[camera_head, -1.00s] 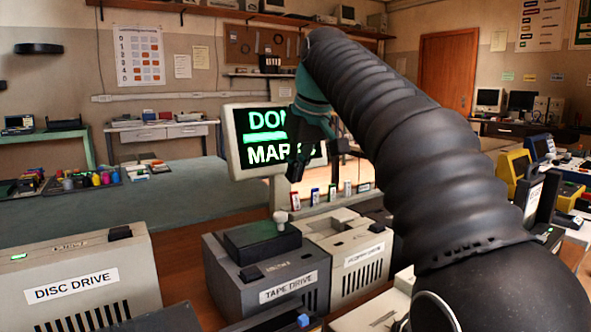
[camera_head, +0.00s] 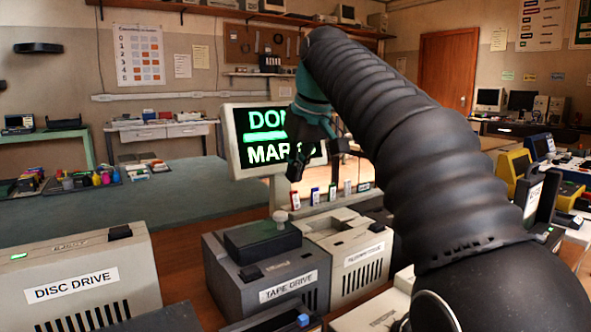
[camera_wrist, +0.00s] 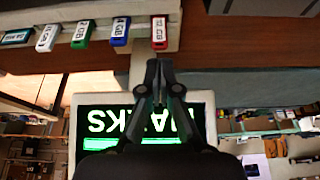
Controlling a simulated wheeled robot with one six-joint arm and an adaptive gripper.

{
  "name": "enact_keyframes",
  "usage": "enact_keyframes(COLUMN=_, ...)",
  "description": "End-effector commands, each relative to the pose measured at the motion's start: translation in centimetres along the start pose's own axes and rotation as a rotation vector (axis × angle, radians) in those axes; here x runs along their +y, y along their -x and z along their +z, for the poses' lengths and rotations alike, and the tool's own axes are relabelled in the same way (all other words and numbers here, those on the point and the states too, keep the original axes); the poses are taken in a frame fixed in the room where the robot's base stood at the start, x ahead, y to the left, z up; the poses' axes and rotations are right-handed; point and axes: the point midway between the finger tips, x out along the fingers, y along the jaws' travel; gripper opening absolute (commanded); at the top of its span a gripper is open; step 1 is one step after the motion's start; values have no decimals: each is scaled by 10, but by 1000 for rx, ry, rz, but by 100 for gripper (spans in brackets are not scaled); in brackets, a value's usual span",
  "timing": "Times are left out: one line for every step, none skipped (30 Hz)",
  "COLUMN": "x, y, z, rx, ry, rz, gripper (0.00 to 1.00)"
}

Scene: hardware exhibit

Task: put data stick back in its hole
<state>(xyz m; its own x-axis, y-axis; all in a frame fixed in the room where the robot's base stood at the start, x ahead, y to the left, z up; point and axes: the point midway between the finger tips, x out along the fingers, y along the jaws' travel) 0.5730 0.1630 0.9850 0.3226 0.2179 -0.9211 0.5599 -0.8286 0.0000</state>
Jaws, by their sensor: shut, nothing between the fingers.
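Several data sticks stand in a row on a pale rail. In the wrist view they are a red one (camera_wrist: 159,34), a blue one (camera_wrist: 121,31), a green one (camera_wrist: 83,34) and a white one (camera_wrist: 47,38). A teal-edged labelled piece (camera_wrist: 16,37) sits at the end of the row. The row also shows in the head view, with the red stick (camera_head: 296,200) at its left end. My gripper (camera_wrist: 157,72) is shut and empty, apart from the sticks, with its tips near the red one in the wrist picture. It also shows in the head view (camera_head: 295,174), before the screen. The stick holes are not clear.
A monitor (camera_head: 248,146) with green text stands behind the row. A tape drive (camera_head: 231,283), a disc drive (camera_head: 130,255) and a pale drive (camera_head: 345,235) stand in front. A wide grey-green tabletop (camera_head: 130,215) is mostly clear at left.

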Motion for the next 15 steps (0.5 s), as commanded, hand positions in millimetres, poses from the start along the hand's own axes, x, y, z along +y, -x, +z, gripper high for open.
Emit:
enact_keyframes(x=0, y=0, z=0, rx=0, ry=0, rz=0, gripper=0)
enact_keyframes(x=0, y=0, z=0, rx=0, ry=0, rz=0, gripper=0)
enact_keyframes(x=0, y=0, z=0, rx=0, ry=0, rz=0, gripper=0)
enact_keyframes(x=0, y=0, z=0, rx=0, ry=0, rz=0, gripper=0)
enact_keyframes(x=0, y=0, z=0, rx=0, ry=0, rz=0, gripper=0)
enact_keyframes(x=0, y=0, z=0, rx=0, ry=0, rz=0, gripper=0)
enact_keyframes(x=0, y=0, z=0, rx=0, ry=0, rz=0, gripper=0)
enact_keyframes(x=0, y=0, z=0, rx=0, ry=0, rz=0, gripper=0)
enact_keyframes(x=0, y=0, z=0, rx=0, ry=0, rz=0, gripper=0)
enact_keyframes(x=0, y=-1, z=0, rx=0, ry=0, rz=0, gripper=0)
enact_keyframes(x=0, y=-1, z=0, rx=0, ry=0, rz=0, gripper=0)
enact_keyframes(x=0, y=-2, z=0, rx=0, ry=0, rz=0, gripper=0)
enact_keyframes(x=0, y=-3, z=0, rx=0, ry=0, rz=0, gripper=0)
enact_keyframes(x=0, y=-3, z=0, rx=0, ry=0, rz=0, gripper=0)
enact_keyframes(x=0, y=-4, z=0, rx=0, ry=0, rz=0, gripper=0)
